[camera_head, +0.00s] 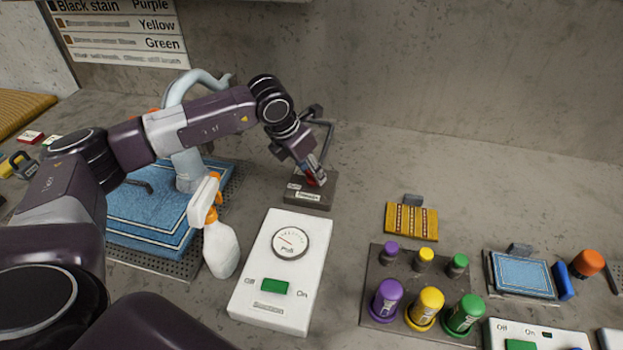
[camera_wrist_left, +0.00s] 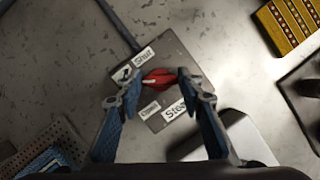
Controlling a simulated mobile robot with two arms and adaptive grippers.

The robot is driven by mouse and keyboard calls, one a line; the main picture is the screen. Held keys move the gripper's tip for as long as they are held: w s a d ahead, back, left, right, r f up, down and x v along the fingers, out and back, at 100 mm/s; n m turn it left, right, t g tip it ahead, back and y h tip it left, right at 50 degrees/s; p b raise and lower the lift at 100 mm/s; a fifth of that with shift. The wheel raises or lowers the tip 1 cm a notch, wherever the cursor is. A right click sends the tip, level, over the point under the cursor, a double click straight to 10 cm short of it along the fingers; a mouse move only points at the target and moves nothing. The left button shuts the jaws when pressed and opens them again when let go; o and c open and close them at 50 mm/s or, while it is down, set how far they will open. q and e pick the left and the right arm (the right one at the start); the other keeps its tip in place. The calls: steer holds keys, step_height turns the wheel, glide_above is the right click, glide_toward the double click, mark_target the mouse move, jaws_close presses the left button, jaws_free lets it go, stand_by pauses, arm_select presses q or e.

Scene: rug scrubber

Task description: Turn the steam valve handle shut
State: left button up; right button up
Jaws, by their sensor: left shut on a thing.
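The steam valve is a small red handle on a square grey-brown base plate (camera_head: 318,200) behind the white control box. In the left wrist view the red handle (camera_wrist_left: 158,78) lies roughly crosswise between my fingertips, with a pale mark toward its left end. A "Shut" label (camera_wrist_left: 145,57) is just above the handle; a smaller label and a "Steam" label are below it. My left gripper (camera_head: 315,180) reaches down over the plate and is shut on the handle; in the left wrist view its blue fingers (camera_wrist_left: 158,84) flank it. My right gripper is out of view.
A white box (camera_head: 285,250) with a gauge and green switch stands in front of the valve. A spray bottle (camera_head: 220,245) and blue rugs (camera_head: 140,235) are at left. Colored bottles (camera_head: 425,310) and a yellow patterned rug (camera_head: 412,222) are at right. A grey pipe runs behind the valve.

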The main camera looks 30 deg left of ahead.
arm_select(q)
steer(key=m+h+b, duration=0.1)
steer(key=m, duration=0.1)
steer(key=shift+w+a+f+m+g+b, duration=0.1)
steer(key=shift+m+g+b, duration=0.2)
steer(key=shift+m+b, duration=0.1)
steer(key=m+b, duration=0.1)
steer(key=m, duration=0.1)
steer(key=shift+m+g+h, duration=0.3)
steer(key=shift+g+h, duration=0.1)
steer(key=m+g, duration=0.1)
steer(key=m, duration=0.1)
steer(key=m+b, duration=0.1)
steer(key=m, duration=0.2)
steer(key=shift+w+a+m+g+h, duration=0.1)
steer(key=shift+w+m+g+h, duration=0.05)
steer(key=shift+m+g+h, duration=0.2)
steer(key=shift+b, duration=0.3)
steer(key=o, duration=1.2)
steer(key=shift+c, duration=0.2)
steer(key=v, duration=1.2)
steer(key=shift+a, duration=0.15)
